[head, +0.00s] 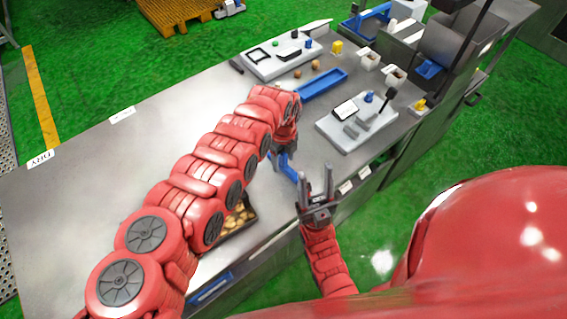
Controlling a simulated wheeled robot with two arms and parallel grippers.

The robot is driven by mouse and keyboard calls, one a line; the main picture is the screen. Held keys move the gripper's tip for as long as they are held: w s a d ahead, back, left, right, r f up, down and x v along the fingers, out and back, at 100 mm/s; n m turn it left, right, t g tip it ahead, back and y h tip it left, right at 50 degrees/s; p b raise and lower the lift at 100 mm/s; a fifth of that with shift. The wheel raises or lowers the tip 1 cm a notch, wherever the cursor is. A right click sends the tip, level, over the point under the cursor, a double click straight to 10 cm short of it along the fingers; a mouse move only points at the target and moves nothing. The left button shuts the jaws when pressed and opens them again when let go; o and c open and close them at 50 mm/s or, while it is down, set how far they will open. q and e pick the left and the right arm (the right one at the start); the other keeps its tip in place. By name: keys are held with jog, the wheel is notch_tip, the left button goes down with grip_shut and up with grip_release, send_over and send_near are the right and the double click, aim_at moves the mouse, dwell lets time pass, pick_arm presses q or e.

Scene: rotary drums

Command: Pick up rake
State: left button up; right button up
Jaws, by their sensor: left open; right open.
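No rake shows clearly. A slim blue item (287,170) lies on the grey bench near its front edge, partly hidden by my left arm; I cannot tell whether it is the rake. My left gripper (282,157) points down right at this blue item; its fingers are small and dark, and I cannot tell whether they touch it. My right gripper (316,175) is open and empty, fingers pointing up, in front of the bench edge and just right of the blue item.
The bench (75,195) is clear at left. A black tray (222,236) of brownish pieces is partly behind my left arm. A blue tray (322,86), white stations (352,141) (262,68) and small containers (370,60) stand toward the far end. Green floor surrounds the bench.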

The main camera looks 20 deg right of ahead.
pick_arm(q)
grip_shut()
jog(key=shift+r, duration=0.15)
dwell(0.4)
